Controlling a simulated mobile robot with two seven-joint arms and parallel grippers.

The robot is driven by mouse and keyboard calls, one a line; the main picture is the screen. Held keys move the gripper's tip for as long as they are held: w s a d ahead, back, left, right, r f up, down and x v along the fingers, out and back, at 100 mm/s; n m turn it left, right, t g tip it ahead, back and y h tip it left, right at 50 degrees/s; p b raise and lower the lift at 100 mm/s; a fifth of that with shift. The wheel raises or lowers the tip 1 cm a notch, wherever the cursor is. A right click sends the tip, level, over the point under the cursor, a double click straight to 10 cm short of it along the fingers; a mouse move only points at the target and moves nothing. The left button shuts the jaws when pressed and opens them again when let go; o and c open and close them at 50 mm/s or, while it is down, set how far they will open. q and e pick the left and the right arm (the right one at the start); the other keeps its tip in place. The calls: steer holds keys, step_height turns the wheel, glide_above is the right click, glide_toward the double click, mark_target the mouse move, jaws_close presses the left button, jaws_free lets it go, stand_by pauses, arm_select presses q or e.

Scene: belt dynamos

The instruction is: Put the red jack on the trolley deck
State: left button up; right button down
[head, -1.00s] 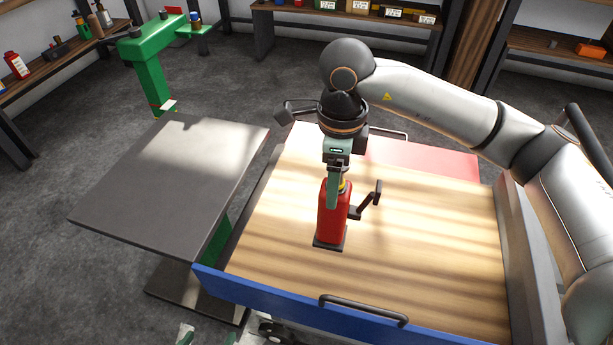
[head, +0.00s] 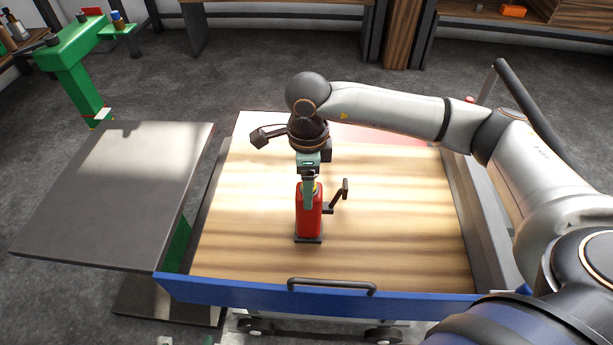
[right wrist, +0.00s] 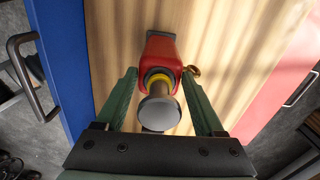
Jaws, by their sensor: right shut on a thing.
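The red jack (head: 309,214) is upright over the wooden trolley deck (head: 400,225), near its middle, with its dark crank handle to the right. I cannot tell whether its dark base plate touches the deck. My right gripper (head: 309,184) comes down from above and is shut on the jack's upper part. In the right wrist view the jack (right wrist: 163,55) shows between the green fingers (right wrist: 160,95), with its round grey top toward the camera. Small pale-green bits at the bottom edge of the head view may be tips of my left gripper (head: 186,340); its state is unclear.
The deck has a blue front board (head: 240,292) with a dark handle (head: 332,286) and a reddish far board. A grey table (head: 110,200) stands close on the left. A green stand (head: 75,60) is behind it. Open deck lies around the jack.

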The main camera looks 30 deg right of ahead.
steer(key=shift+w+r, duration=0.1)
steer(key=shift+r, duration=0.05)
jaws_free()
steer(key=shift+f, duration=0.2)
step_height(320, 180, up, 12)
steer(key=shift+r+p, duration=0.1)
steer(key=shift+p, duration=0.35)
stand_by(0.4)
